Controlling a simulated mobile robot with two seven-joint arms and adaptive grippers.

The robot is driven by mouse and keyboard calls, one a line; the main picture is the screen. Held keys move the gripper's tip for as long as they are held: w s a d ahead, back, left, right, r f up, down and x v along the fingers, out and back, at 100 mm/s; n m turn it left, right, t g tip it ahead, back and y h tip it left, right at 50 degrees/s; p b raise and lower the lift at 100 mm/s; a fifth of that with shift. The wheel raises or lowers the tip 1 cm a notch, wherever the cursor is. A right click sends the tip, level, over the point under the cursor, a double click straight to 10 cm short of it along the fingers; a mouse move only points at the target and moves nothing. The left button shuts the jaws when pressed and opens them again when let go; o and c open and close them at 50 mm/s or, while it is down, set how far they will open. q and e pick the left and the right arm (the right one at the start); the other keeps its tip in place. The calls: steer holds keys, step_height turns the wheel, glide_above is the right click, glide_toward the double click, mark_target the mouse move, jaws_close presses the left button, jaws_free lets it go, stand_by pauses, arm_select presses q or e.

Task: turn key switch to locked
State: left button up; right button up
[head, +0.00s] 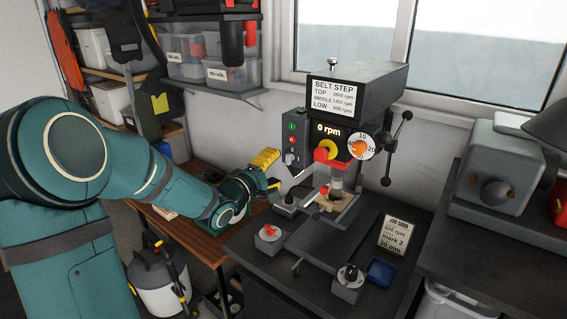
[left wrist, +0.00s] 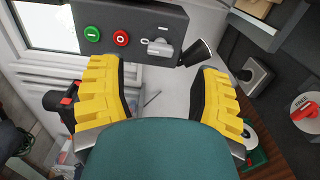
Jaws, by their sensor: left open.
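The grey control box (head: 294,140) is on the left of the drill press, with a green button, a red button and a grey key switch (head: 290,158) below them. My left gripper (head: 275,172) is just left of and below the box. Its two yellow fingers are spread wide in the left wrist view (left wrist: 157,72), with nothing between them and the switch beyond their tips. My right gripper is out of view.
A box with a red lever (head: 268,233), a black knob box (head: 349,278), a blue tray (head: 381,271) and a job card (head: 393,235) are on the dark bench. A grey machine (head: 495,165) stands at right.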

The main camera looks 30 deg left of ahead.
arm_select(q)
steer(key=s, duration=0.6)
steer(key=shift+s+a, duration=0.25)
steer(key=shift+s, duration=0.05)
